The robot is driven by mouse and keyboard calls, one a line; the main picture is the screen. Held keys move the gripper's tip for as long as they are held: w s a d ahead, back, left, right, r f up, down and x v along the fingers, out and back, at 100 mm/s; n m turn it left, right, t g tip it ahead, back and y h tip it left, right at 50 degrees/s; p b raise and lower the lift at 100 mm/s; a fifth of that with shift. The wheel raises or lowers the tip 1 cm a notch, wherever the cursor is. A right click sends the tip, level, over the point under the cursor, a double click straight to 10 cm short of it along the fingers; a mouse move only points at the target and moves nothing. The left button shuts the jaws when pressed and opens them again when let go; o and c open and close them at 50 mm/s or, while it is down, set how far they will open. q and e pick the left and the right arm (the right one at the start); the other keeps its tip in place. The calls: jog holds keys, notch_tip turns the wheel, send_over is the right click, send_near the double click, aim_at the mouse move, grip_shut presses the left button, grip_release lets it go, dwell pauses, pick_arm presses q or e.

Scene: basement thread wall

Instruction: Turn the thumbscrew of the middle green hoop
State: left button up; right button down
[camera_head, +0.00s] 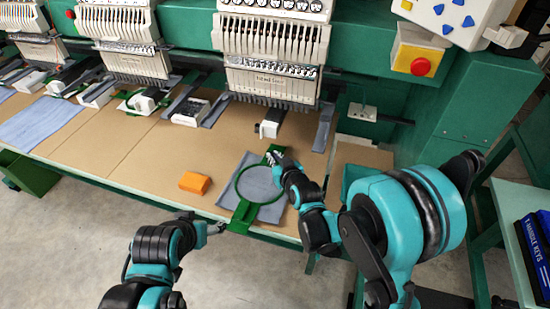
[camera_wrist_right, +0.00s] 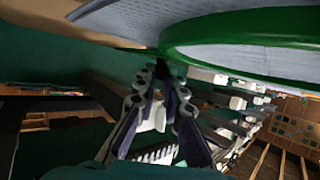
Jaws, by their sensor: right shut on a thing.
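A green hoop (camera_head: 237,184) lies on the board in front of the right-hand machine head, with grey-blue cloth (camera_head: 259,184) stretched in it. A green bracket (camera_head: 241,217) extends from its near side. My right gripper (camera_head: 273,157) is at the far side of the hoop. In the right wrist view the fingers (camera_wrist_right: 163,70) close on a small dark piece beside the green rim (camera_wrist_right: 245,55). It looks like the thumbscrew, but the fingers hide most of it. My left gripper (camera_head: 217,228) is beside the near bracket, and its jaws are too small to read.
An orange block (camera_head: 195,183) lies on the tan board (camera_head: 150,165) to the left of the hoop. The machine heads (camera_head: 270,50) overhang the back. A blue box (camera_head: 540,250) sits on the shelf at right. The board between block and machines is clear.

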jog(key=shift+a, duration=0.1)
jog(key=c, duration=1.6)
grip_release()
jog(key=v, duration=1.2)
